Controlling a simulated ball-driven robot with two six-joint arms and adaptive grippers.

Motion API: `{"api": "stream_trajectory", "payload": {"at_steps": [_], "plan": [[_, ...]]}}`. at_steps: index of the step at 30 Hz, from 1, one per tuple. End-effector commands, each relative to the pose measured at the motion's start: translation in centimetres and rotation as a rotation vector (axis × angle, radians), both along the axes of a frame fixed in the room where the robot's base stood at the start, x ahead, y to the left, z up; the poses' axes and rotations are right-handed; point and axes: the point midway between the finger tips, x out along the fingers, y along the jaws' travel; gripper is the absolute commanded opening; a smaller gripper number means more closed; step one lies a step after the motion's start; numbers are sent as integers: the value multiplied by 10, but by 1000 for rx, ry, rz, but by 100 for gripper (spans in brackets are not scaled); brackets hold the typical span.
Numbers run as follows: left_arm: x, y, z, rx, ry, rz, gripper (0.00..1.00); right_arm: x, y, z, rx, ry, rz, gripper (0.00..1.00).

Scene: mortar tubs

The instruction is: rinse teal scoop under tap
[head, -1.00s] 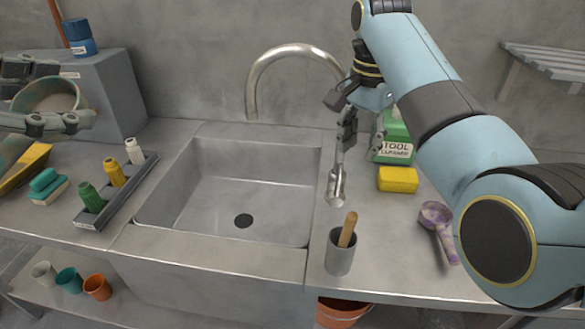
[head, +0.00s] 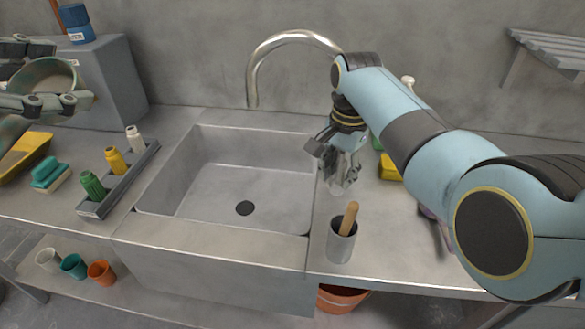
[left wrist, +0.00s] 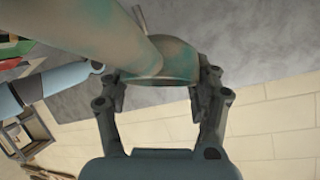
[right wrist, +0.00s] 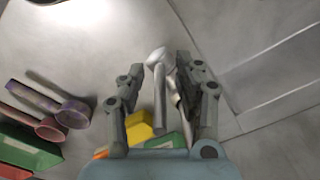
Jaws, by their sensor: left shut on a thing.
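The teal scoop (head: 46,74) is held at the far left of the head view, left of the sink and above the counter. My left gripper (head: 62,80) is shut on it; in the left wrist view the worn teal scoop (left wrist: 172,62) sits between the fingers. The arched tap (head: 290,36) stands behind the sink (head: 215,185), its spout over the basin; I see no water. My right gripper (head: 343,178) is low by the sink's right edge. In the right wrist view its fingers (right wrist: 160,72) are open, with a metal lever (right wrist: 159,95) between them; contact is unclear.
A bottle rack (head: 125,178) stands left of the sink. A grey cup (head: 341,243) with a wooden handle stands near the front right. A yellow sponge (right wrist: 139,130) and a purple scoop (right wrist: 74,112) lie right of the sink. The basin is empty.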

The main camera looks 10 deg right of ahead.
Motion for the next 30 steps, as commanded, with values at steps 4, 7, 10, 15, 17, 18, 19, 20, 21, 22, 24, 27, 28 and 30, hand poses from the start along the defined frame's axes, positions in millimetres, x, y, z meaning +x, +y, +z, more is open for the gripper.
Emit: {"api": "stream_trajectory", "payload": {"at_steps": [4,7,10,15,17,18,19,20,21,22,24,27,28,30], "plan": [[0,0,0,-1,-1,0,27,0,0,-1,0,-1,0,34],[0,0,0,-1,-1,0,27,0,0,-1,0,-1,0,34],[0,0,0,-1,-1,0,27,0,0,-1,0,-1,0,24],[0,0,0,-1,-1,0,27,0,0,-1,1,-1,0,1],[0,0,0,-1,-1,0,27,0,0,-1,1,-1,0,0],[0,0,0,-1,-1,0,27,0,0,-1,0,-1,0,0],[0,0,0,-1,-1,0,27,0,0,-1,0,-1,0,0],[0,0,0,-1,-1,0,27,0,0,-1,1,-1,0,0],[0,0,0,-1,-1,0,27,0,0,-1,1,-1,0,0],[0,0,0,-1,-1,0,27,0,0,-1,1,-1,0,0],[0,0,0,-1,-1,0,27,0,0,-1,1,-1,0,0],[0,0,0,-1,-1,0,27,0,0,-1,-1,-1,0,0],[0,0,0,-1,-1,0,27,0,-1,-1,-1,-1,0,0],[0,0,1,0,-1,-1,27,0,-3,-1,-8,1,0,0]]}}
